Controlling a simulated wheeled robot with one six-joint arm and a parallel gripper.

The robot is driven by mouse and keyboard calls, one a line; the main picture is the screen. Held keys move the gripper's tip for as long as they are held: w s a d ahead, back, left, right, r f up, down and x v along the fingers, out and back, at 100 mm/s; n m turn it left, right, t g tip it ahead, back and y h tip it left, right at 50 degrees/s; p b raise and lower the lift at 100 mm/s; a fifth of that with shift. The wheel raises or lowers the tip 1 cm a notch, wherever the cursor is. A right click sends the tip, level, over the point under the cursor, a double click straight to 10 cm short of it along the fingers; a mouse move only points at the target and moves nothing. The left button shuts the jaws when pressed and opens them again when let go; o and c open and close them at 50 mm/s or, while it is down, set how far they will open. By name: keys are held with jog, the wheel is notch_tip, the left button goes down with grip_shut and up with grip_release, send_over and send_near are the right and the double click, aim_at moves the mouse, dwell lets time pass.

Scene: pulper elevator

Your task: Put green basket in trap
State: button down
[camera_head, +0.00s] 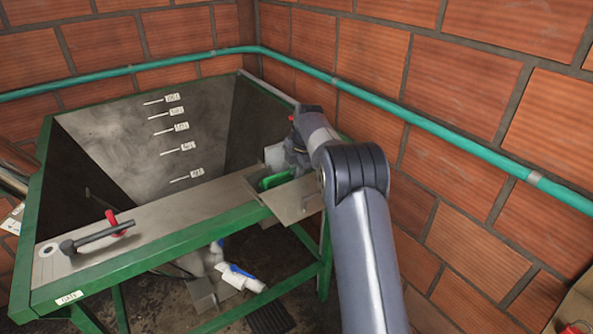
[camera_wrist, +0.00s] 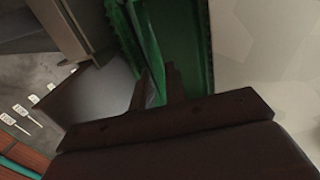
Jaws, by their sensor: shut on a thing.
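The green basket (camera_head: 277,180) shows as a small green patch at the right front corner of the hopper, beside a grey metal plate. The rest is hidden by my arm and the metal parts. In the wrist view, the green basket (camera_wrist: 147,38) runs up from between my fingers. My gripper (camera_wrist: 156,88) is shut on its thin green wall. In the head view, my gripper is mostly hidden behind my wrist. The trap appears to be the grey metal housing with a tilted plate (camera_head: 297,201) at this corner. How deep the basket sits in it is unclear.
The large metal hopper (camera_head: 130,120) has a green frame and level marks inside. A white and blue fitting (camera_head: 240,277) is below. Brick walls and a green pipe (camera_head: 440,118) close off the back and right.

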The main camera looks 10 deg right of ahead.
jog(key=shift+f, duration=0.35)
jog(key=c, duration=1.4)
grip_release()
jog(key=shift+c, duration=0.2)
jog(key=shift+r, duration=0.15)
jog(key=shift+r, duration=0.35)
jog(key=b+v, duration=0.1)
jog(key=v, duration=1.1)
jog(key=shift+r, duration=0.15)
